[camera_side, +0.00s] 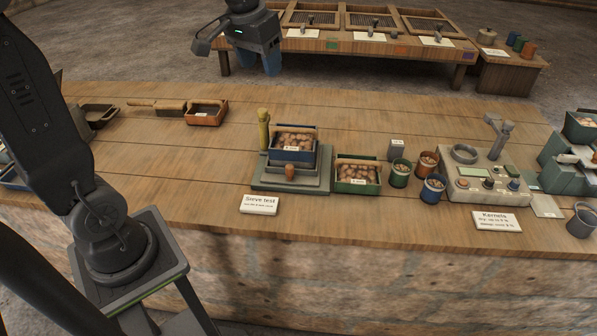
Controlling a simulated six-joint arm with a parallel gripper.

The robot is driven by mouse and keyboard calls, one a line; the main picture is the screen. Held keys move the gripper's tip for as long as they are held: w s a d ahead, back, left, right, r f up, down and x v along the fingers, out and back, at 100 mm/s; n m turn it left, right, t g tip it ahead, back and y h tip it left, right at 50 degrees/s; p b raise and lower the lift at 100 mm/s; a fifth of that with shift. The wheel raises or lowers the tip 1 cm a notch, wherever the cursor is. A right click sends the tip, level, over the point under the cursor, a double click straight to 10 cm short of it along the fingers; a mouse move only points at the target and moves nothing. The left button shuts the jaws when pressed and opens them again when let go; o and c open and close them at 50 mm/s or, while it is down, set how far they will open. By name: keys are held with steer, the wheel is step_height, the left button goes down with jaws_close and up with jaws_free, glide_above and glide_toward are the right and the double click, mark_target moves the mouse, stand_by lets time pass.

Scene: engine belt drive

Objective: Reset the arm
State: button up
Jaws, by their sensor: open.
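My gripper (271,68) hangs in the air at the top of the side view, above the back edge of the wooden bench (330,225). Its blue-grey fingers point down and are open, with nothing seen between them. It is well apart from everything on the bench. My arm runs up the left side and leaves the top of the picture. No engine or belt shows in this view.
The bench holds a sieve stand (262,180) with a blue tray (288,155) of kernels, a green tray (372,182), small cups, a grey panel (488,190) and an orange-brown tray (206,118). A back table (345,45) stands behind. The bench's back-middle is clear.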

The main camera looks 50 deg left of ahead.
steer(key=s+d+f+m+t, duration=0.1)
steer(key=s+d+f, duration=0.1)
steer(key=s+d, duration=0.3)
steer(key=s+d+f+m+t, duration=0.1)
steer(key=s+d, duration=0.4)
steer(key=s, duration=0.6)
steer(key=shift+s+d+f+m+t+h, duration=0.2)
steer(key=shift+f+m+t+h, duration=0.2)
steer(key=shift+f+t, duration=0.15)
